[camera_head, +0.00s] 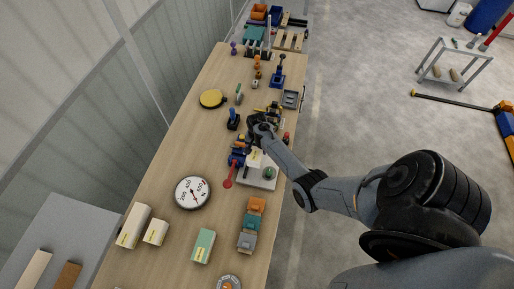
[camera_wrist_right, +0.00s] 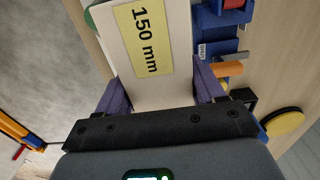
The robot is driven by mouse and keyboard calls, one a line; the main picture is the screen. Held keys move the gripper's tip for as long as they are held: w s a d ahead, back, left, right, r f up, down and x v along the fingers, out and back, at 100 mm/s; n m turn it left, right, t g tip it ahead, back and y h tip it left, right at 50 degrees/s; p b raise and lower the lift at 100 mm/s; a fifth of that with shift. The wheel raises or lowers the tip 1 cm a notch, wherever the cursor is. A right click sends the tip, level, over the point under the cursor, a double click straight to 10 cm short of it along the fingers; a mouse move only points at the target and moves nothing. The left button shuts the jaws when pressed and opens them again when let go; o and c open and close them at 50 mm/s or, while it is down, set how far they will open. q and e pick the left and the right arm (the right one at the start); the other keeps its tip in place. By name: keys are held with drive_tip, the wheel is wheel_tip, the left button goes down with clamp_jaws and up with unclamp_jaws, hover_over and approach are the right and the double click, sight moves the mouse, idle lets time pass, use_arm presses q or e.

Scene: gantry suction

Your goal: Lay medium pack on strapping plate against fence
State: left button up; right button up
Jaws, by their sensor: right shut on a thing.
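My right gripper (camera_head: 258,133) reaches in from the right, over the far middle of the bench. In the right wrist view its two purple fingers (camera_wrist_right: 161,90) are shut on the sides of a cream pack (camera_wrist_right: 125,60) with a yellow "150 mm" label. In the head view this pack (camera_head: 254,159) shows just below the gripper, over or on a pale plate (camera_head: 260,183) with a green knob (camera_head: 268,173). I cannot tell whether the pack touches the plate or a fence. My left gripper is not in view.
A blue tool with a red lever (camera_head: 228,180) stands left of the plate. A dial (camera_head: 192,193), two cream packs (camera_head: 133,225) and a green pack (camera_head: 203,246) lie nearer. A yellow disc (camera_head: 212,98) lies farther back. Bare bench lies between the disc and dial.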

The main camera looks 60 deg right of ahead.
drive_tip(key=shift+f+b, duration=1.25)
drive_tip(key=shift+f, duration=0.5)
drive_tip(key=shift+f+b, duration=0.8)
drive_tip(key=shift+f, duration=0.3)
drive_tip(key=shift+p, duration=0.3)
drive_tip(key=shift+f, duration=0.15)
idle(0.5)
drive_tip(key=shift+f+b, duration=0.5)
drive_tip(key=shift+f, duration=0.3)
drive_tip(key=shift+f+b, duration=0.45)
drive_tip(key=shift+f, duration=0.15)
